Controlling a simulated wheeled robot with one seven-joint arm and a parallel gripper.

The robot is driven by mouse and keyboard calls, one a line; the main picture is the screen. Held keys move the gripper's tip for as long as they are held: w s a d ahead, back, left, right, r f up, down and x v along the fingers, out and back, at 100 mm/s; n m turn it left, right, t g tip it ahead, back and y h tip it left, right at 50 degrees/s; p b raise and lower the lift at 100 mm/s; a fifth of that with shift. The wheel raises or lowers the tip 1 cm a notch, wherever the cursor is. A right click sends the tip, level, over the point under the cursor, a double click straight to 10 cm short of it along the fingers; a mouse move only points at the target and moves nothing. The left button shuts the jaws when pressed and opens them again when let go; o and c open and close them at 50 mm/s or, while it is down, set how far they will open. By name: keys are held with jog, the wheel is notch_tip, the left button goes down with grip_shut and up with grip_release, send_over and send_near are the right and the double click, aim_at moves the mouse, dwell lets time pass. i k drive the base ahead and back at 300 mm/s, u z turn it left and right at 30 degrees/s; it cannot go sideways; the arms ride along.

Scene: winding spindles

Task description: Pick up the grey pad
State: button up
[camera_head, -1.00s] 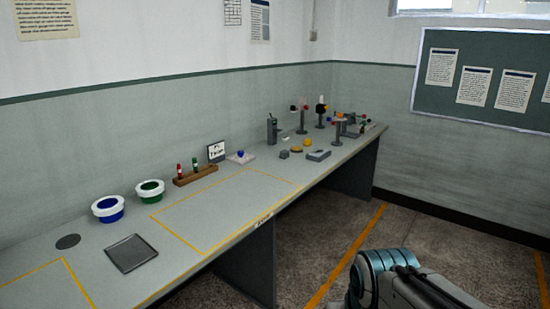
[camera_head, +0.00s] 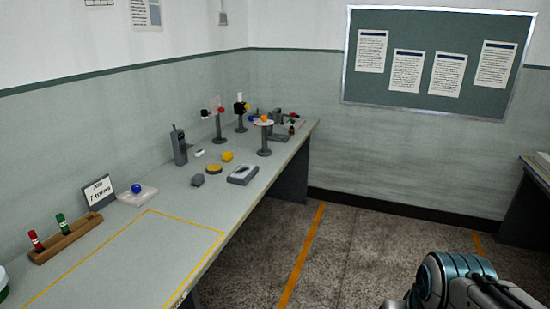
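Two small grey pieces lie on the bench and could be the grey pad; I cannot tell for sure which one is meant. One is a small dark grey block (camera_head: 198,180) left of a yellow disc. The other is a longer grey rectangular piece (camera_head: 242,174) with a lighter patch on top, near the bench's front edge. Part of my arm shows at the lower right, over the floor and away from the bench. My gripper is out of the picture.
The long bench (camera_head: 150,257) runs along the left wall. Near the grey pieces are yellow pieces (camera_head: 214,169), a dark upright device (camera_head: 179,147) and spindle stands (camera_head: 264,138). A wooden rack (camera_head: 66,240) stands nearer. The yellow-outlined area is empty. Floor (camera_head: 335,250) is open at right.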

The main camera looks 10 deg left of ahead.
aim_at(198, 180)
jog(key=z, duration=0.2)
jog(key=i, duration=1.55)
jog(key=u, duration=0.6)
jog(key=i, duration=1.25)
jog(key=u, duration=1.4)
jog(key=i, duration=0.6)
jog(key=u, duration=0.3)
